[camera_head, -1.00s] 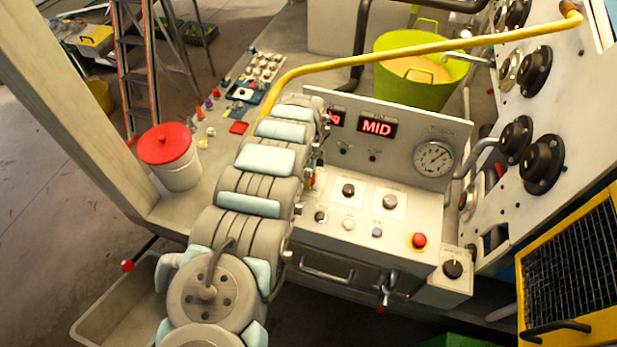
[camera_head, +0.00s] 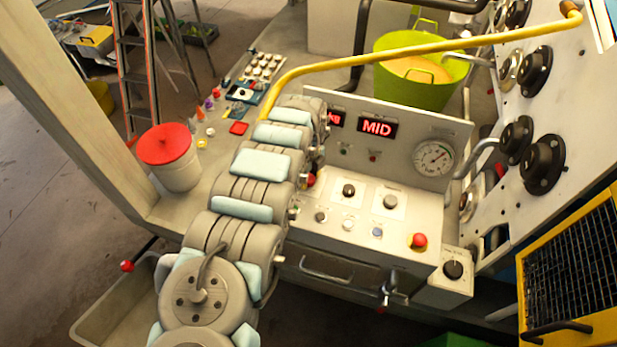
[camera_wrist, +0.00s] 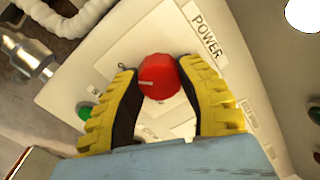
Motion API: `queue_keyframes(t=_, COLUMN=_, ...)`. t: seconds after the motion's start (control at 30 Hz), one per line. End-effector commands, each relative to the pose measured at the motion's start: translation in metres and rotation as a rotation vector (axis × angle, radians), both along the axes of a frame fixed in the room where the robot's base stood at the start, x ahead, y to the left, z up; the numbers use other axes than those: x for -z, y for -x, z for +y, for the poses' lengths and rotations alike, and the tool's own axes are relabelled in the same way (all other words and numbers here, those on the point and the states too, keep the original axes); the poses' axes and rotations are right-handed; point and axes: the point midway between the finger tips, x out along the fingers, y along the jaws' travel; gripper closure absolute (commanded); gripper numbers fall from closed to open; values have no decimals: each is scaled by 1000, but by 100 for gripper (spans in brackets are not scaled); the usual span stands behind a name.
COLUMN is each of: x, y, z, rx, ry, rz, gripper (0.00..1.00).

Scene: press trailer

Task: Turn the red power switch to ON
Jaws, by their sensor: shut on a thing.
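The red power switch (camera_wrist: 162,72) is a round knob on a pale panel in the wrist view, beside a label reading POWER. A short pale mark on the knob points to the left of the picture. My gripper (camera_wrist: 158,80) has a yellow-and-black finger on each side of the knob and is shut on it. In the head view a small red part of the switch (camera_head: 311,180) shows beside my arm, which hides my gripper there. The small markings around the knob are too blurred to read.
A green button (camera_wrist: 85,111) sits left of the knob. In the head view, the console has a red MID display (camera_head: 377,127), a gauge (camera_head: 433,158), several knobs and a red stop button (camera_head: 419,241).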

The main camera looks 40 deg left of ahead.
Motion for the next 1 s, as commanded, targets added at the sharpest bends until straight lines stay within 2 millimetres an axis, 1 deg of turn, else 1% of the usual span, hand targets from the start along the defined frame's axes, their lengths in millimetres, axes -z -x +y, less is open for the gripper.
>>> queue_keyframes(t=0.23, x=2, y=0, z=0, rx=0, ry=0, rz=0, gripper=98)
queue_keyframes(t=0.27, x=2, y=0, z=-1, rx=0, ry=0, rz=0, gripper=53)
queue_keyframes(t=0.3, x=2, y=0, z=0, rx=0, ry=0, rz=0, gripper=41)
queue_keyframes(t=0.33, x=1, y=0, z=0, rx=0, ry=0, rz=0, gripper=33)
queue_keyframes(t=0.37, x=1, y=0, z=0, rx=0, ry=0, rz=0, gripper=29)
queue_keyframes(t=0.73, x=-2, y=0, z=0, rx=-1, ry=0, rz=0, gripper=29)
queue_keyframes(t=0.87, x=-9, y=-1, z=0, rx=0, ry=-1, rz=-1, gripper=29)
queue_keyframes(t=1.0, x=-23, y=-1, z=2, rx=-1, ry=-2, rz=-2, gripper=29)
